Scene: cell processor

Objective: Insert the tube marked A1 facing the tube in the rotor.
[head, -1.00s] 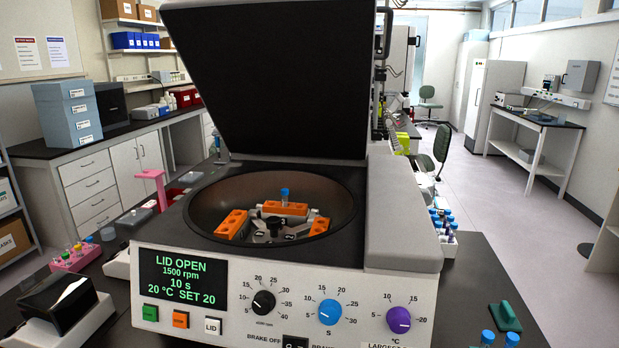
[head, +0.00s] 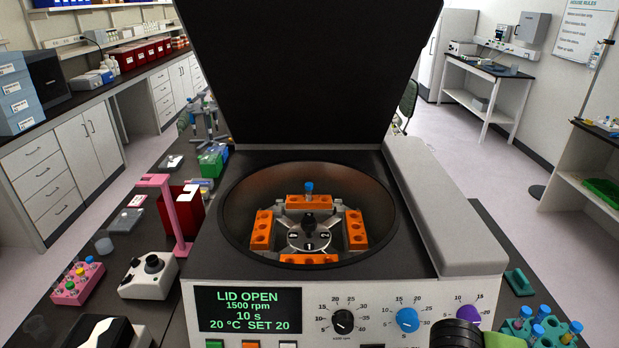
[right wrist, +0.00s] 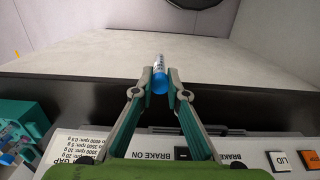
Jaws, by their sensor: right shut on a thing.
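My right gripper (right wrist: 160,73) is shut on a tube (right wrist: 157,66) with a blue cap and a white label; the marking is too small to read. In the right wrist view it is above the centrifuge's front panel. The open centrifuge (head: 417,258) stands in the middle of the head view. Its rotor (head: 309,234) carries orange buckets. The far bucket (head: 318,202) holds a blue-capped tube (head: 309,189). The near bucket (head: 308,259), facing it, shows no tube, nor do the left bucket (head: 262,230) and right bucket (head: 355,229). My left gripper is out of view.
The raised lid (head: 310,70) stands behind the bowl. A teal rack (head: 515,327) of blue-capped tubes sits at the lower right. A pink stand (head: 184,250), a white mixer (head: 149,277) and a pink rack (head: 71,297) stand left. The space above the rotor is clear.

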